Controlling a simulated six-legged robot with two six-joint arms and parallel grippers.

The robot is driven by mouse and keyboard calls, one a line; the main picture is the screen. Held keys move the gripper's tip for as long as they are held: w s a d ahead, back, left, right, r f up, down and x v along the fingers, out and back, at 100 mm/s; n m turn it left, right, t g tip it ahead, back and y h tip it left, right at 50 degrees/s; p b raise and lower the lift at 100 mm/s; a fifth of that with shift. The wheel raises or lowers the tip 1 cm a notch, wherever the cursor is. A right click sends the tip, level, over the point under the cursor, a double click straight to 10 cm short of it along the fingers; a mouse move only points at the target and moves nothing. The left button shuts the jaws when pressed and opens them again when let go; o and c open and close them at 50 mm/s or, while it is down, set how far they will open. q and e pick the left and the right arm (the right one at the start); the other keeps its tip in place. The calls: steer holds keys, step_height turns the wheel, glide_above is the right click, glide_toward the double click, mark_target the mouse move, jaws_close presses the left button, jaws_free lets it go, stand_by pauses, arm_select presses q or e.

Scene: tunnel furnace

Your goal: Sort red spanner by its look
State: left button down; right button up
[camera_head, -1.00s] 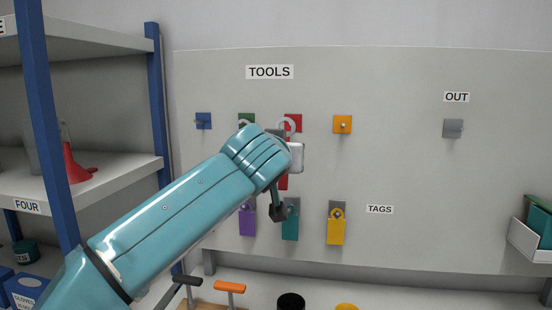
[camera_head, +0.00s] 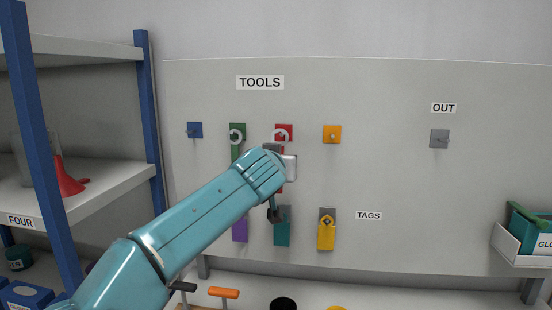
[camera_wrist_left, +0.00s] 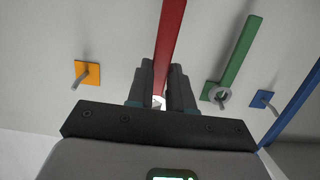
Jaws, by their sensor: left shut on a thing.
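The red spanner has a pale ring head (camera_head: 280,133) at the red square plate (camera_head: 286,128) under the TOOLS sign. Its red handle (camera_wrist_left: 173,30) runs between the fingers of my left gripper (camera_wrist_left: 163,78) in the left wrist view, and the gripper is shut on it. In the head view my teal left arm hides most of the handle and the fingers. I cannot tell whether the ring is still around its peg. The OUT peg (camera_head: 440,138) on its grey plate at the right is bare. My right gripper is not in view.
A green spanner (camera_head: 236,151) hangs left of the red one. Blue (camera_head: 195,130) and orange (camera_head: 332,134) pegs are empty. Purple, teal and yellow tags (camera_head: 326,234) hang below. A blue-posted shelf (camera_head: 151,120) stands at left, a white bin (camera_head: 515,248) at right.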

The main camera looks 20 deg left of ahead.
arm_select(q)
steer(key=shift+r+p+x, duration=0.25)
steer(key=shift+p+x, duration=0.85)
steer(key=shift+x, duration=0.05)
steer(key=shift+w+a+f, duration=0.15)
steer(key=shift+w+f, duration=0.25)
steer(key=shift+w, duration=0.3)
steer(key=c, duration=0.9)
jaws_free()
steer(key=shift+f, duration=0.1)
